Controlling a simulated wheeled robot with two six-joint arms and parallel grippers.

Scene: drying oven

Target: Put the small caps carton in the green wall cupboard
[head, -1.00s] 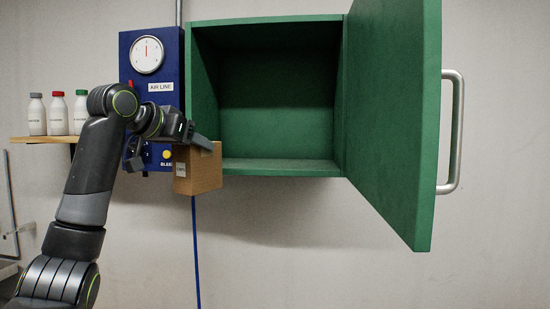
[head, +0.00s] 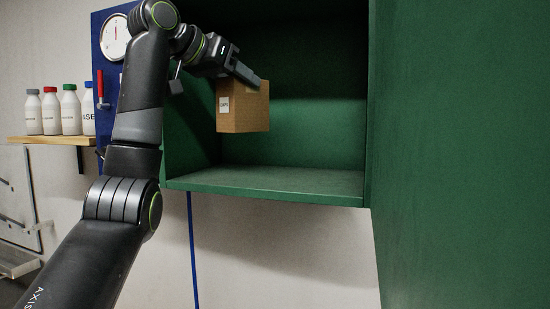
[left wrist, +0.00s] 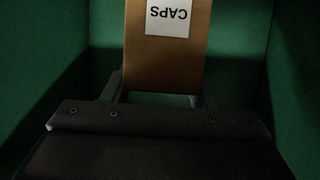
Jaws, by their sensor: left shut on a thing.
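The small caps carton (head: 243,108) is a brown box with a white label. My left gripper (head: 240,75) is shut on its upper part and holds it upright, in front of or within the opening of the green wall cupboard (head: 270,180). The carton's bottom shows above the cupboard floor, with a gap. In the left wrist view the carton (left wrist: 165,55) sits between the fingers (left wrist: 160,98), its CAPS label upside down, with green walls around it. My right gripper is not in view.
The cupboard door (head: 460,150) stands open at the right. A blue air line panel (head: 103,75) with a gauge is at the cupboard's left. Several white bottles (head: 70,112) stand on a wooden shelf (head: 50,140) further left. The cupboard floor is bare.

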